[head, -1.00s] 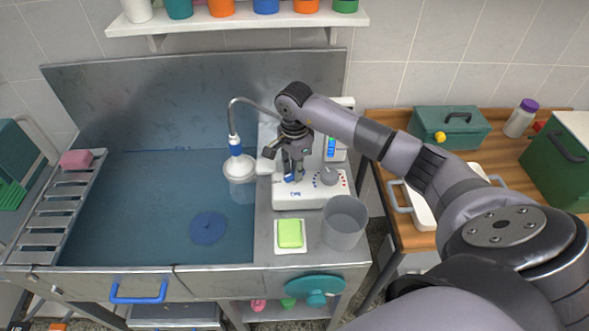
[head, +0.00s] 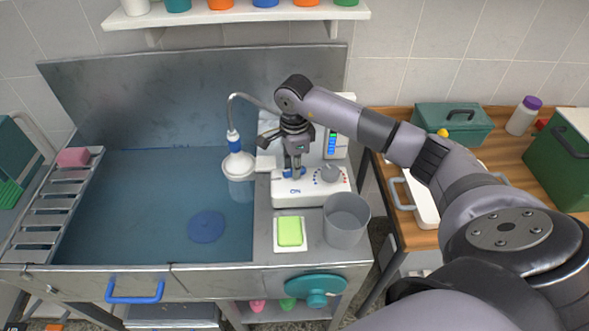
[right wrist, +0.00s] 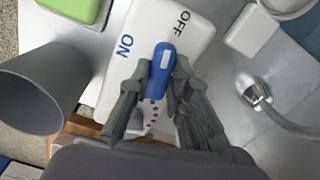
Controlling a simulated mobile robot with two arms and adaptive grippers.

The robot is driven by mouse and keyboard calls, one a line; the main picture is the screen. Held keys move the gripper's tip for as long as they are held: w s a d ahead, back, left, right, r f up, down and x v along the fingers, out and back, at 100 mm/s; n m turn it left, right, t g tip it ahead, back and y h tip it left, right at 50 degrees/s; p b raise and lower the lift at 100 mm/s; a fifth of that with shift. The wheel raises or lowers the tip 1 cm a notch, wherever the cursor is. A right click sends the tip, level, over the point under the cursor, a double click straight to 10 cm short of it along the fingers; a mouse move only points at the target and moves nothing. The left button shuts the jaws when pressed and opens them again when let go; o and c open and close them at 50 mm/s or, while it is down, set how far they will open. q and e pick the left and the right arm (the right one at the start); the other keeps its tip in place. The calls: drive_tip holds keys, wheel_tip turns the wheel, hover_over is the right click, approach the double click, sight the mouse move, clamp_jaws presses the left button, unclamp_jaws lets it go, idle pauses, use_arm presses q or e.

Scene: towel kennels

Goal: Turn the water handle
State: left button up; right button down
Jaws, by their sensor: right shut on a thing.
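The water handle is a blue lever with a pale patch (right wrist: 165,58) on a white unit (head: 312,193) beside the sink. In the right wrist view its tip points between the printed ON and OFF labels. My right gripper (right wrist: 152,88) is shut on this handle, with one finger on each side. In the head view the gripper (head: 294,172) comes down onto the unit and hides most of the handle. A shower head (head: 238,162) on a curved pipe hangs over the sink, with a pale translucent column below it. My left gripper is not in view.
The sink (head: 150,215) holds a blue disc (head: 207,227). A grey cup (head: 346,222) and a green sponge (head: 289,232) stand close in front of the unit. A shelf (head: 240,17) runs above.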

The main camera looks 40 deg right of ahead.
drive_tip(key=shift+m+b, duration=0.6)
drive_tip(key=shift+m, duration=0.9)
drive_tip(key=c, duration=1.5)
unclamp_jaws()
drive_tip(key=shift+r, duration=0.1)
wheel_tip(320, 180, up, 12)
drive_tip(key=shift+f, duration=0.1)
